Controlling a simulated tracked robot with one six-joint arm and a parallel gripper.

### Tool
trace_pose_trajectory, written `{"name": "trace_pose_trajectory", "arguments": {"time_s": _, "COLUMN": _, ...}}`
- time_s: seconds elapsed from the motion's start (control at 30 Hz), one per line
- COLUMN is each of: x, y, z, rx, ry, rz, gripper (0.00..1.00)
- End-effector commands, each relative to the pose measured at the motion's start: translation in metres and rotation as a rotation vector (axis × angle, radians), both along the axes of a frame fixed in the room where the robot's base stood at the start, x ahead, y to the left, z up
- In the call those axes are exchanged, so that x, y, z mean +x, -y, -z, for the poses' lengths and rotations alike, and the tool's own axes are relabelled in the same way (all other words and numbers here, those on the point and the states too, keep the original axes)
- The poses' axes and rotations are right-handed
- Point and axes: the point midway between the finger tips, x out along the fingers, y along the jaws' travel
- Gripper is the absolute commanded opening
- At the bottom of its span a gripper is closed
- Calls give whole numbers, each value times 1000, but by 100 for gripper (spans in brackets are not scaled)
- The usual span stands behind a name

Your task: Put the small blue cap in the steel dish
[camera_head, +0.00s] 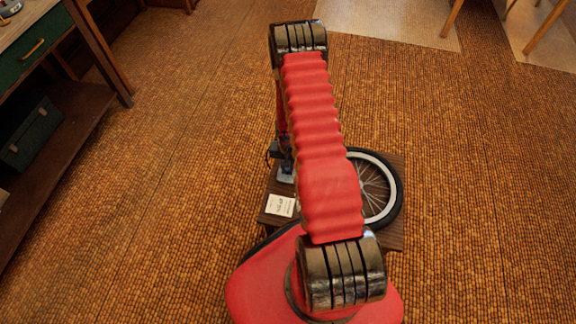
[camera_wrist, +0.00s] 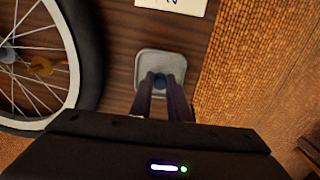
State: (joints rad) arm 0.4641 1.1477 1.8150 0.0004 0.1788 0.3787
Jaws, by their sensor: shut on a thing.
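The small blue cap (camera_wrist: 160,80) is between the fingertips of my gripper (camera_wrist: 161,84), which is shut on it. In the wrist view the cap lies over the middle of the steel dish (camera_wrist: 146,60), a square grey dish with rounded corners. I cannot tell whether the cap is inside the dish or just above it. The fingers cover the dish's near part. In the head view my arm hides most of this area. A small pale patch of the dish (camera_head: 285,178) seems to show beside the arm.
The dish stands on a dark wooden board (camera_head: 391,236). A spoked wheel with a black tyre (camera_wrist: 92,60) lies beside it; it also shows in the head view (camera_head: 394,205). A pale card with writing (camera_head: 280,205) lies near the dish. A workbench (camera_head: 60,40) stands far left.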

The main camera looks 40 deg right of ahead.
Motion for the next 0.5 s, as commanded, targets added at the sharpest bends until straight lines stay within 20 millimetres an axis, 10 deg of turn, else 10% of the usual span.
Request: {"name": "trace_pose_trajectory", "arguments": {"time_s": 0.5, "x": 0, "y": 0, "z": 12, "rx": 0, "ry": 0, "rz": -1, "gripper": 0}}
